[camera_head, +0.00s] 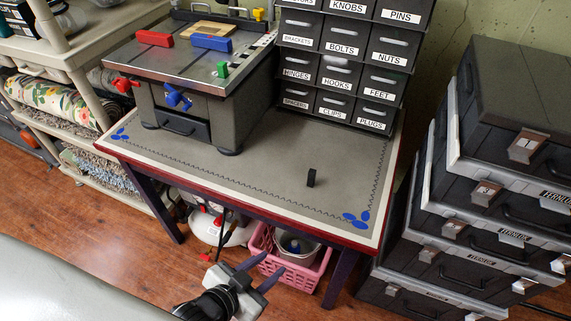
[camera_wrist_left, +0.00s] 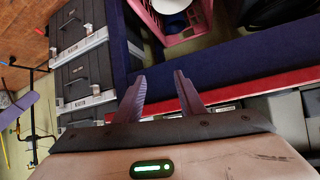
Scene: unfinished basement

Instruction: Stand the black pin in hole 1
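The black pin (camera_head: 311,177) is a small dark upright piece on the grey mat of the table (camera_head: 262,181), right of the middle and near the front edge. My left gripper (camera_head: 270,265) is low in front of the table, apart from the pin. Its two purple-grey fingers are spread with nothing between them; they also show in the left wrist view (camera_wrist_left: 161,82). The pin cannot be made out in the left wrist view. No hole marked 1 can be made out in either view. My right gripper is not in view.
A grey workbench unit (camera_head: 180,72) with red, blue and green blocks stands at the table's back left. Labelled drawers (camera_head: 342,48) stand at the back. Stacked dark cases (camera_head: 490,187) rise at the right. A pink crate (camera_head: 268,258) sits below. The mat's front is mostly clear.

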